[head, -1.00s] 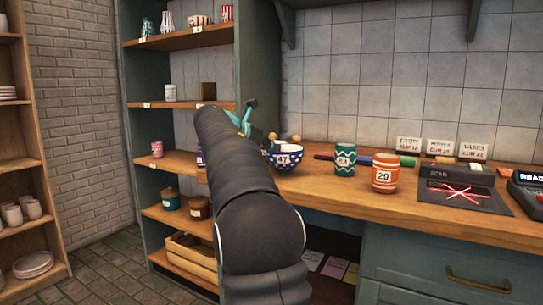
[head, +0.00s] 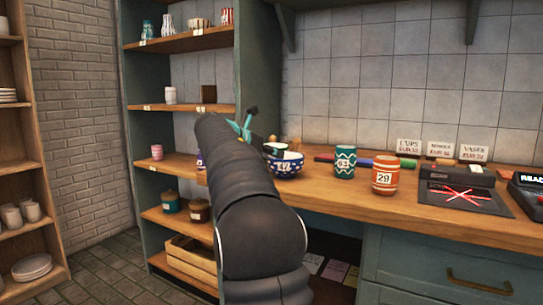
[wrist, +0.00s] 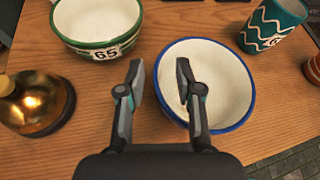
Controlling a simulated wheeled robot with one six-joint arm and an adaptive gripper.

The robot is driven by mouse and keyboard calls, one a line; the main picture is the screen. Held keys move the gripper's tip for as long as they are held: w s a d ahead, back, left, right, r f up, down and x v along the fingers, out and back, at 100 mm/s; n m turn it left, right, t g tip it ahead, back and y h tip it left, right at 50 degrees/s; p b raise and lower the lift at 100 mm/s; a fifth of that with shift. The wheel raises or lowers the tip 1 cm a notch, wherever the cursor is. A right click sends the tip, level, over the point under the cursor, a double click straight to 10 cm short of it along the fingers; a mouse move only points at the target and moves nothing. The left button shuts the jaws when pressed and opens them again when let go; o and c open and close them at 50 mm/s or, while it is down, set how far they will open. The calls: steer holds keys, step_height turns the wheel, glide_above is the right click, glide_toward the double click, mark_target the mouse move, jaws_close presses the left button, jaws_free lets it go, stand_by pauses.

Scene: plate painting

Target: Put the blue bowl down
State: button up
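The blue bowl (head: 288,166) stands upright on the wooden counter, just right of my arm in the head view. In the wrist view the blue bowl (wrist: 236,88) shows a white, empty inside and a blue rim. My gripper (wrist: 159,82) is open, with a wide gap between its fingers. The right finger is over the inside of the bowl and the left finger is outside its left rim. I see no grip on the rim.
A green-rimmed bowl (wrist: 97,27) and a brass object (wrist: 36,104) stand left of the blue bowl. A teal cup (head: 345,162) and an orange cup (head: 385,176) stand to its right. A dark scan pad (head: 464,197) lies further right. Shelves (head: 185,109) stand at left.

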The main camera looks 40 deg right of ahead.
steer(key=p+v, duration=0.1)
steer(key=v, duration=1.1)
steer(key=shift+r, duration=0.1)
steer(key=s+a+f+m+t+y, duration=0.2)
steer(key=s+a+f+m+y, duration=0.4)
steer(key=s+a+f+m, duration=0.4)
steer(key=s+a+f+m+t+y, duration=0.2)
steer(key=s+a+f+m+y, duration=0.5)
steer(key=s+a+f+m, duration=0.4)
steer(key=s+a+f, duration=0.5)
steer(key=s+f, duration=0.3)
steer(key=s, duration=0.2)
steer(key=shift+s+f, duration=0.2)
steer(key=shift+f, duration=0.2)
